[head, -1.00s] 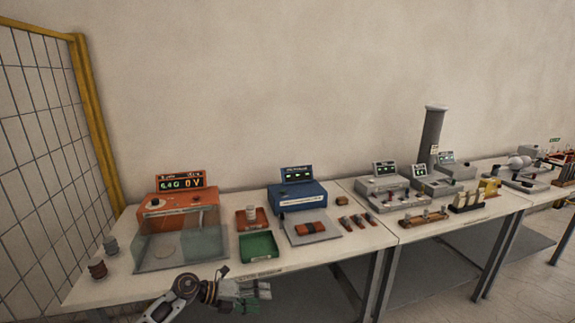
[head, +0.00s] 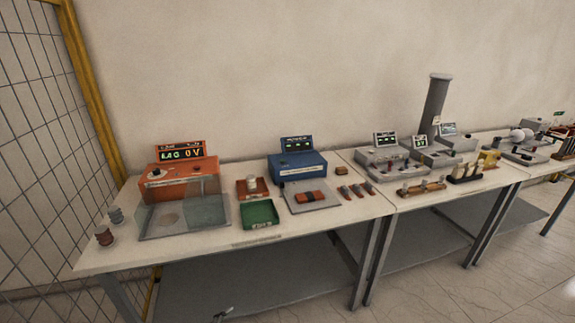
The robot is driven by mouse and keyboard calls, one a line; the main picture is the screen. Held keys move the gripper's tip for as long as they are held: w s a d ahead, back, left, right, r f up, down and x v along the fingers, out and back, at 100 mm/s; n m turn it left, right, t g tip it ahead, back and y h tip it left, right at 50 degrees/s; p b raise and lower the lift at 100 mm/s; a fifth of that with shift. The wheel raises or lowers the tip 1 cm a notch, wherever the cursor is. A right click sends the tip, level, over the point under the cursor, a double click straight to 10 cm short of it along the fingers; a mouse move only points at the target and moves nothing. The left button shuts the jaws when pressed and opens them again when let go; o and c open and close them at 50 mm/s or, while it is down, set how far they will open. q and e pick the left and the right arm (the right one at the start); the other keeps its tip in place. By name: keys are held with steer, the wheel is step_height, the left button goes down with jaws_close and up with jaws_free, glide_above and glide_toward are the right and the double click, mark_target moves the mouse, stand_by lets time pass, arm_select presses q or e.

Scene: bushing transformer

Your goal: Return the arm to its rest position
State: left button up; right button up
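Only a small dark piece of what appears to be my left gripper (head: 223,314) shows at the bottom edge of the head view, below and in front of the table. Its fingers are mostly cut off by the frame, so I cannot tell whether it is open or shut. It is apart from the table (head: 215,246) and everything on it. My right gripper is not in view.
The table carries an orange tester (head: 180,172) with a clear shield, a red tray (head: 240,194) with a white part, an empty-looking green tray (head: 258,214) and a blue device (head: 297,166). Two spools stand left. A wire fence (head: 40,150) bounds the left.

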arm_select(q)
steer(key=s+a+f+n+g+y, duration=0.2)
steer(key=s+a+f+n, duration=0.15)
steer(key=s+f, duration=0.6)
steer(key=s+a+f+n+g+y, duration=0.2)
steer(key=s+f+n+y, duration=0.15)
steer(key=s+f, duration=0.65)
steer(key=s+f+n+g, duration=0.2)
steer(key=s+f+g, duration=0.1)
steer(key=s, duration=1.1)
steer(key=s+f+n+g, duration=0.3)
steer(key=s+f+g, duration=0.1)
steer(key=s, duration=1.1)
steer(key=shift+s+d+f, duration=0.15)
steer(key=shift+d+f, duration=0.2)
steer(key=shift+f, duration=0.15)
steer(key=shift+y, duration=0.25)
